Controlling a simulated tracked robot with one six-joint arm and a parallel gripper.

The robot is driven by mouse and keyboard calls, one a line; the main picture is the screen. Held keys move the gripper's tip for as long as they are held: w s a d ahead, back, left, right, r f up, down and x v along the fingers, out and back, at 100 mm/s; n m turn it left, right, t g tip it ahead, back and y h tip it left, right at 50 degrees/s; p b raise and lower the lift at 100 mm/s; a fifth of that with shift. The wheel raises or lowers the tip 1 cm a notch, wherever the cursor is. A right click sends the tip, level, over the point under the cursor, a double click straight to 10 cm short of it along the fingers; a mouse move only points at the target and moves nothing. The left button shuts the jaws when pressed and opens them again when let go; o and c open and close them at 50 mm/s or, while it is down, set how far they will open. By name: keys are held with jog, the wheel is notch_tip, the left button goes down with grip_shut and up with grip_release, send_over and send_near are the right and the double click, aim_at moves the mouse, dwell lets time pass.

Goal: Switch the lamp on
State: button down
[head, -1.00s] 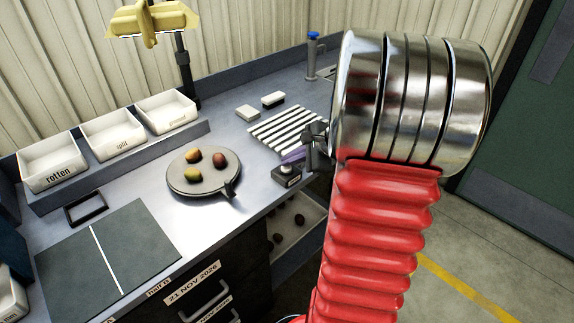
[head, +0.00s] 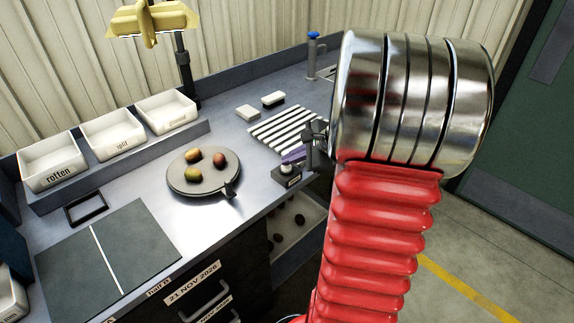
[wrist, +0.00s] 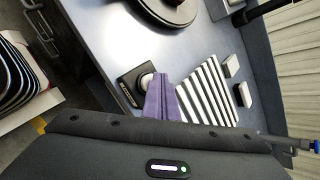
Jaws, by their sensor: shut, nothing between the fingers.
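The yellow lamp (head: 150,20) hangs on a dark post at the back left in the head view. A small dark box with a pale round button (head: 287,172) stands near the table's front edge. It also shows in the wrist view, with its round button (wrist: 146,82) beside my fingertips. My gripper (head: 292,157) has purple fingers, shut and empty, just behind the box in the head view. In the wrist view the fingertips (wrist: 161,77) are close to the button's right side; I cannot tell whether they touch it. Whether the lamp is lit is unclear.
A round scale plate (head: 204,180) with several potatoes lies left of the box. A striped board (head: 287,128) and two white blocks lie behind it. Labelled white trays (head: 113,135) stand at the back left. A blue-topped post (head: 312,55) stands at the back.

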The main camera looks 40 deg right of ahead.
aim_at(290, 168)
jog(key=shift+r, duration=3.05)
jog(key=shift+n, duration=0.3)
jog(key=s+a+f+n+g, duration=0.4)
jog(key=s+a+n, duration=0.3)
jog(key=a+n, duration=0.15)
jog(key=s+a+r+n, duration=0.2)
jog(key=a+n, duration=0.3)
jog(key=a, duration=0.2)
jog(key=s+a+r+n+h, duration=0.1)
jog(key=s+a+r+n, duration=0.2)
jog(key=a+n, duration=0.2)
jog(key=s+a+r+n+h, duration=0.1)
jog(key=s+a+r+n, duration=0.2)
jog(key=a, duration=0.8)
jog(key=shift+n+t, duration=0.3)
jog(key=shift+n, duration=0.85)
